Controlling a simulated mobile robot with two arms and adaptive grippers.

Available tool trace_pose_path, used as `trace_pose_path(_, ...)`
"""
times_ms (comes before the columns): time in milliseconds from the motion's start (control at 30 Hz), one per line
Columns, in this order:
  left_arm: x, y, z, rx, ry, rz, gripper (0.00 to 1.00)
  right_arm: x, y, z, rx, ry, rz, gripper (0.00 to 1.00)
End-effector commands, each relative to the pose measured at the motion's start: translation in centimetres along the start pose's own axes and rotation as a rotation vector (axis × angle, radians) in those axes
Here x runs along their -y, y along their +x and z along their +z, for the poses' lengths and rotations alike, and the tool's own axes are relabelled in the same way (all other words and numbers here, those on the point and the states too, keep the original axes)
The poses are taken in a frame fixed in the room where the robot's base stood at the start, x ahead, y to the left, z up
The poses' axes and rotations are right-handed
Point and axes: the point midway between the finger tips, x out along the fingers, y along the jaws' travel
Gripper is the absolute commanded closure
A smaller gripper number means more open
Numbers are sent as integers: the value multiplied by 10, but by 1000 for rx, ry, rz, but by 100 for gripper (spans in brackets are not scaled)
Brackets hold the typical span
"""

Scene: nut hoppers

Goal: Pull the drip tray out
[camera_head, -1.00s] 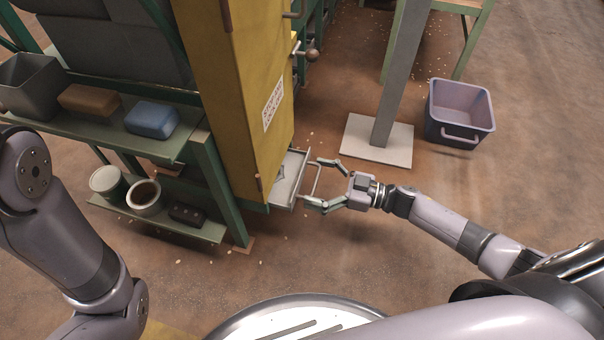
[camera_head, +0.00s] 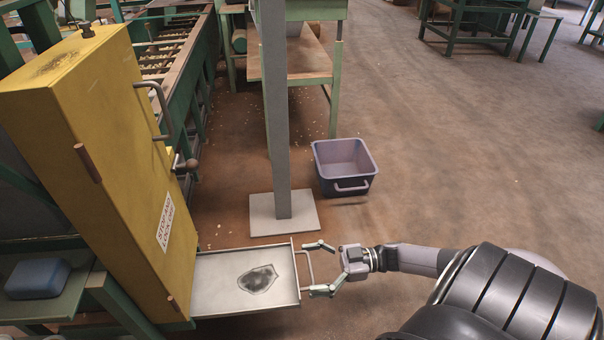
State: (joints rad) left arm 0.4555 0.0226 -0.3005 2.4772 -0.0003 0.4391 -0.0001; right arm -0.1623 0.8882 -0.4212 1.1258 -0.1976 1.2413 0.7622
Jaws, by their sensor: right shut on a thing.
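The drip tray (camera_head: 215,290) is a shallow grey metal tray with a dark wet patch (camera_head: 257,279) on its floor. It sticks well out of the base of the yellow cabinet (camera_head: 110,150), level, and its inner end is hidden by the cabinet. A thin bar handle (camera_head: 309,268) stands at its outer end. My right gripper (camera_head: 321,269) is at this handle, with one finger towards each end of it, and is shut on it. My left gripper is out of view.
A grey post on a pale base plate (camera_head: 262,216) stands just behind the tray. A purple-grey bin (camera_head: 345,186) stands on the floor beyond my right gripper. A blue block (camera_head: 37,279) lies on the green shelf at left. Floor at right is clear.

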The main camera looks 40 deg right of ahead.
Motion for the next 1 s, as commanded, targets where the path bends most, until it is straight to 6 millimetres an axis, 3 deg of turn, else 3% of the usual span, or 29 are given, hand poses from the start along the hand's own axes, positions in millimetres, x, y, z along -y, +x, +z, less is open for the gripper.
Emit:
trace_pose_path(233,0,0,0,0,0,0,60,4,1,-1,-8,12,-8,57)
trace_pose_path(267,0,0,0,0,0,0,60,4,1,-1,-8,12,-9,7)
trace_pose_path(367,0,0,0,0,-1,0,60,4,1,-1,-8,11,-9,0)
trace_pose_path(633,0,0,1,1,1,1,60,4,-12,0,-3,10,-9,0)
trace_pose_path(1000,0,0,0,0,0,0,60,0,-88,2,2,8,0,0)
